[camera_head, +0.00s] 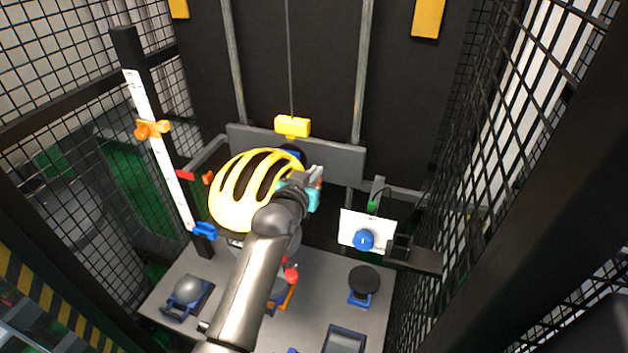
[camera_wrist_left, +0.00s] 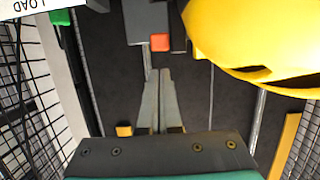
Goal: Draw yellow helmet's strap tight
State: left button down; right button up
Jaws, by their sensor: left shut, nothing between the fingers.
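The yellow helmet (camera_head: 232,190) with dark vent slots sits in the middle of the head view. It also shows at the upper right of the left wrist view (camera_wrist_left: 250,35). My left gripper (camera_head: 317,172) is at the helmet's right side, and my arm crosses in front of the helmet's lower right part. In the left wrist view its two fingers (camera_wrist_left: 163,74) are together with nothing between them, apart from the helmet shell. I cannot make out the strap; the helmet's underside is mostly hidden. My right gripper is not in view.
A yellow block (camera_head: 292,126) hangs on a cable behind the helmet. A white scale (camera_head: 160,150) with an orange clamp stands left. A white panel with a blue knob (camera_head: 363,239) is right. The grey table (camera_head: 310,312) holds a dark disc (camera_head: 364,279). Mesh walls enclose both sides.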

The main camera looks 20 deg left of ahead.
pick_arm(q)
jog(key=shift+f, duration=0.8)
notch_tip(320, 180, down, 4)
jog(key=shift+b, duration=1.1)
jog(key=shift+r, duration=0.1)
